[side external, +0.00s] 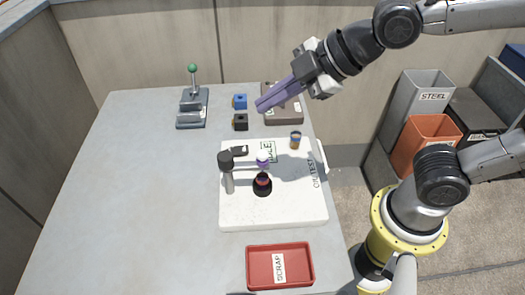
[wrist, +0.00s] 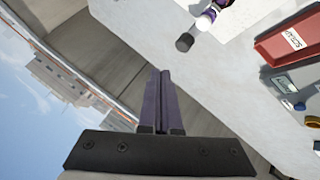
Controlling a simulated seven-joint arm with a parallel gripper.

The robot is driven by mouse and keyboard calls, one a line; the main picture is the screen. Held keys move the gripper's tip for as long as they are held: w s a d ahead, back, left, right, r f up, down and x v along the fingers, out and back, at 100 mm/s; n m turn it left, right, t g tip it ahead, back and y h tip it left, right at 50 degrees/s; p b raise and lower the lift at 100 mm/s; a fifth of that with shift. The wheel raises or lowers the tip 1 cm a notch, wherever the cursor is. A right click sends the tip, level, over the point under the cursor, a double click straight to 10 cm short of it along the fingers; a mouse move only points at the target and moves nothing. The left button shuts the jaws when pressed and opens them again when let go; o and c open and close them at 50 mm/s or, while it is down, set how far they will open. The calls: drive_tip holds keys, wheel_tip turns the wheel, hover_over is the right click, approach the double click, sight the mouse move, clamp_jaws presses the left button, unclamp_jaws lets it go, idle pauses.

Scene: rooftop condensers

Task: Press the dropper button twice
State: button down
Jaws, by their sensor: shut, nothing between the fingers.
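The dropper stand (side external: 229,182) has a grey post with a black cap and an arm reaching right. A purple dropper head (side external: 263,160) sits at the end of that arm, above a dark vial with coloured bands (side external: 262,180) on a round black base. Which part is the button is too small to tell. The purple head also shows at the top of the wrist view (wrist: 207,18), near a black cap (wrist: 184,42). My gripper (side external: 259,105) has its long purple fingers together and empty. It is raised above the table, beyond the dropper and apart from it.
The stand is on a white OIL TEST board (side external: 290,212) with a green-framed sign (side external: 268,151) and a small vial (side external: 295,140). A red SCRAP tray (side external: 302,262) is in front. Behind are a green-knobbed lever (side external: 192,90), blue (side external: 240,101) and black blocks (side external: 240,122). The left tabletop is clear.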

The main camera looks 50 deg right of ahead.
drive_tip(key=shift+f, duration=0.15)
approach(259, 152)
drive_tip(key=shift+w+a+f, duration=0.4)
drive_tip(key=shift+w+f, duration=0.05)
drive_tip(key=shift+w, duration=0.35)
drive_tip(key=shift+w+a+f, duration=0.35)
drive_tip(key=shift+w+f, duration=0.1)
drive_tip(key=shift+w, duration=0.3)
drive_tip(key=shift+w+a+f, duration=0.4)
drive_tip(key=shift+w+f, duration=0.05)
drive_tip(key=shift+w, duration=0.35)
drive_tip(key=shift+f, duration=0.1)
drive_tip(key=shift+f, duration=0.3)
drive_tip(key=shift+f, duration=0.65)
idle(1.0)
idle(0.3)
drive_tip(key=shift+r, duration=1.05)
drive_tip(key=shift+r, duration=2.55)
